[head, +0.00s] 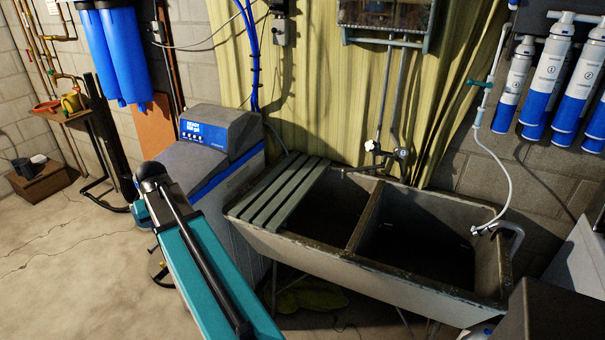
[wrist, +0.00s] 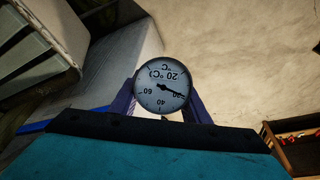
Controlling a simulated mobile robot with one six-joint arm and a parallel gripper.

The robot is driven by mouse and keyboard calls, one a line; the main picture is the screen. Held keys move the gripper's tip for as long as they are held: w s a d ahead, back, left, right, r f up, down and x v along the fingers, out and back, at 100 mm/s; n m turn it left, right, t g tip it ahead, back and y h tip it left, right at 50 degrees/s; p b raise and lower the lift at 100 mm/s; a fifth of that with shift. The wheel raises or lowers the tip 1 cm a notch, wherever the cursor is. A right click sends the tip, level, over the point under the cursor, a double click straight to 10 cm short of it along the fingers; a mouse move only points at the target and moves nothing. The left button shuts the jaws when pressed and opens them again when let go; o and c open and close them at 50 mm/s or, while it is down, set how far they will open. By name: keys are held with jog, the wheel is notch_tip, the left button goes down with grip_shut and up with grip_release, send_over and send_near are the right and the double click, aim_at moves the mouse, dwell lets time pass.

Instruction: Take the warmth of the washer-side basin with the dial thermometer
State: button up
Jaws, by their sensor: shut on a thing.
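The dial thermometer (wrist: 162,87) shows its round white face in the wrist view, upside down, with a dark needle near one of the numbers. My gripper (wrist: 160,108) is shut on it, with a purple finger on each side of the dial. The thermometer's stem is hidden. In the head view, the twin basin (head: 400,283) stands right of my arm. Its left compartment (head: 322,210) is partly covered by green slats, and its right compartment (head: 420,245) is open and dark inside. My arm hides the gripper and thermometer in the head view.
A grey softener cabinet (head: 215,145) stands against the basin's left end. Green slats (head: 285,192) lie across that end. A faucet (head: 385,150) is above the back rim, and a white hose (head: 505,185) hangs at the right. A pale appliance (head: 580,265) stands at far right.

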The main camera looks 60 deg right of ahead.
jog(key=s+d+m+g+h+p, duration=0.1)
jog(key=s+d+m+h, duration=0.35)
jog(key=d, duration=0.95)
jog(key=s+d+m+g+h, duration=0.1)
jog(key=s+d+m+h, duration=0.1)
jog(key=s+d+m, duration=0.9)
jog(key=s+d+r+m+g+h+p, duration=0.2)
jog(key=s+d+g, duration=0.5)
jog(key=s+d, duration=1.6)
jog(key=shift+d+r+h, duration=0.45)
jog(key=shift+r+h, duration=0.3)
jog(key=shift+h, duration=0.4)
jog(key=shift+s+f, duration=0.1)
jog(key=shift+f, duration=0.05)
jog(key=shift+f, duration=0.85)
